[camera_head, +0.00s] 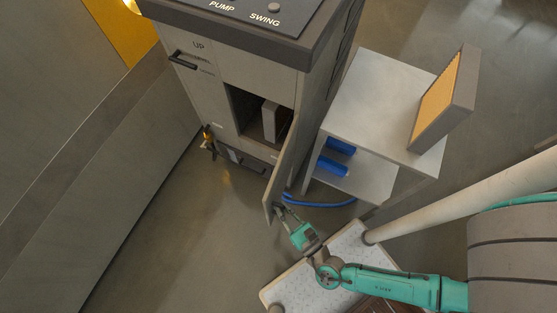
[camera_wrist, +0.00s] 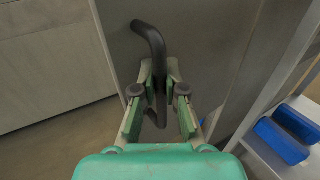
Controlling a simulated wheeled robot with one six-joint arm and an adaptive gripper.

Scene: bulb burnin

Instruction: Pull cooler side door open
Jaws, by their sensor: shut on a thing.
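The cooler (camera_head: 240,95) is a tall grey cabinet labelled "PUMP", "SWING" and "UP". Its side door (camera_head: 287,160) is swung well open, standing out from the cabinet toward my arm, and the opening shows a grey upright panel (camera_head: 269,120) inside. My gripper (camera_head: 281,211) is at the door's outer edge. In the wrist view, my gripper (camera_wrist: 159,88) is shut on the dark curved door handle (camera_wrist: 148,37), with the upper part of the handle rising above the fingers. The door face (camera_wrist: 195,45) fills the area behind it.
A light shelf table (camera_head: 375,95) stands right of the cooler, with a framed filter panel (camera_head: 446,95) on top and blue cylinders (camera_head: 333,167) below. A blue hose (camera_head: 318,201) lies near the door. Open floor (camera_head: 190,230) extends left of the door.

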